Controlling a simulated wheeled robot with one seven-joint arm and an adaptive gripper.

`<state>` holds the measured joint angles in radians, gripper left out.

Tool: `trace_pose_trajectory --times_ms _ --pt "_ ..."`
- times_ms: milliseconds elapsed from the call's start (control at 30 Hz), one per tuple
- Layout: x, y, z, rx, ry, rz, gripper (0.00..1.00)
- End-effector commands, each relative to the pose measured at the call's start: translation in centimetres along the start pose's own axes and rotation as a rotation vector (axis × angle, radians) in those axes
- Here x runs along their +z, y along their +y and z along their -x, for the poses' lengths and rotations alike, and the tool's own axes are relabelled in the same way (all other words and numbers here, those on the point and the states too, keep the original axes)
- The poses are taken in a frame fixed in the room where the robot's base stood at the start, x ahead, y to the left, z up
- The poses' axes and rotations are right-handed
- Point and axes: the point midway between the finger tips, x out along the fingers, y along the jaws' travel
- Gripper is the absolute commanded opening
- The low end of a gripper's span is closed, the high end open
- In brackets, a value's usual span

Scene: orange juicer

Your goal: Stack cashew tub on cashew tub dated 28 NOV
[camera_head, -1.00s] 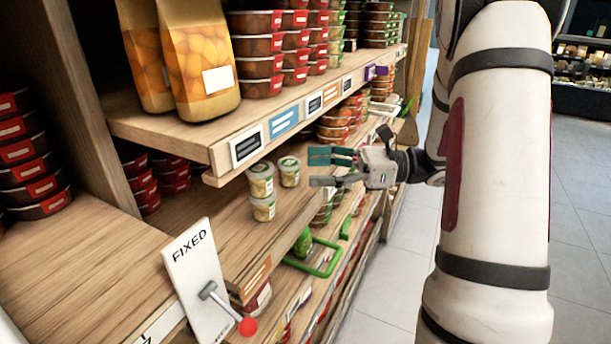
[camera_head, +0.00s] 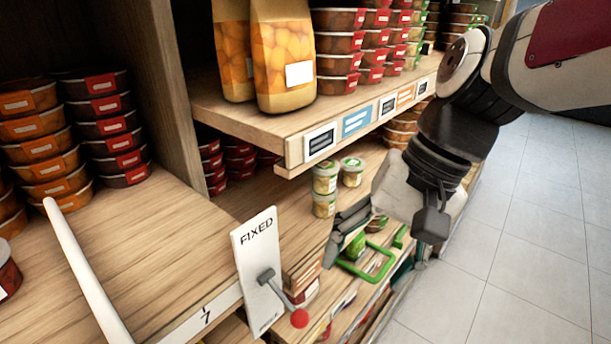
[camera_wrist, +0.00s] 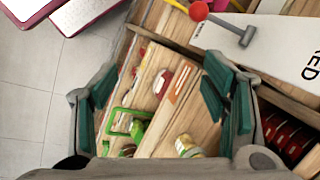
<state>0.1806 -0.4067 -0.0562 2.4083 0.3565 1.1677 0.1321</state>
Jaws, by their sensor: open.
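Small clear tubs with pale contents and green-white lids stand on the wooden shelf in the head view. One tub (camera_head: 325,178) appears directly above another tub (camera_head: 324,205), and a third tub (camera_head: 351,172) stands just to the right and behind. Their dates are too small to read. My gripper (camera_head: 346,230) is just right of and below the tubs in the head view, pointing left and apart from them. In the wrist view my open gripper (camera_wrist: 165,95) has its teal pads wide apart with nothing between them. A tub (camera_wrist: 187,146) shows at the lower middle there.
A white FIXED sign (camera_head: 258,262) with a red-knobbed lever stands left of my gripper. An upper shelf edge with price tags (camera_head: 357,118) overhangs the tubs. A green-framed holder (camera_head: 377,262) is below. Stacked red-label tubs (camera_head: 107,120) are at left; floor is free at right.

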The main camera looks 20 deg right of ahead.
Motion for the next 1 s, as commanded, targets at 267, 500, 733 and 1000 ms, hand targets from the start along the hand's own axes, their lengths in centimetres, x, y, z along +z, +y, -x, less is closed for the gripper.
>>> trace_pose_trajectory --times_ms 267,500,733,1000 --pt "0.3 1.5 2.2 0.175 0.329 0.426 0.68" --pt "0.0 1.7 3.4 0.237 0.449 0.575 0.68" --pt "-0.1 1.7 3.5 0.24 0.453 0.581 0.68" --pt "-0.1 1.7 3.5 0.24 0.452 0.579 0.68"
